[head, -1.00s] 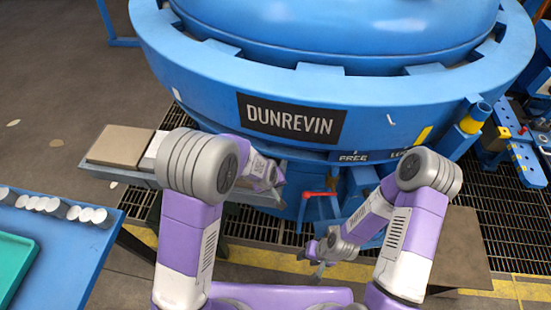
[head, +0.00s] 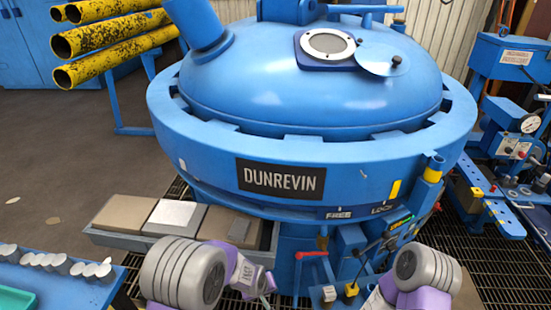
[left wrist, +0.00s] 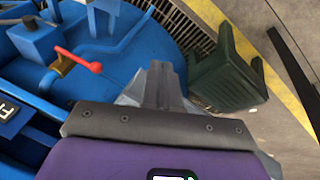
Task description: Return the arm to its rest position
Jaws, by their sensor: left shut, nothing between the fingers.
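My left arm comes in at the lower left of the head view, with its elbow raised and forearm pointing right. My left gripper (head: 269,284) is small and partly cut off there, in front of the furnace base. In the left wrist view its fingers (left wrist: 161,82) are together and empty, above the floor beside the blue furnace base. My right arm shows only its elbow and part of the forearm at the lower right of the head view; its gripper is out of frame.
The blue furnace (head: 220,145) fills the middle. A red-handled valve (head: 312,254) is near my left gripper. A tray (head: 120,238) with plates stands left. A blue table (head: 70,290) holds several pale cylinders. A dark green stand (left wrist: 222,75) is right of my left fingers.

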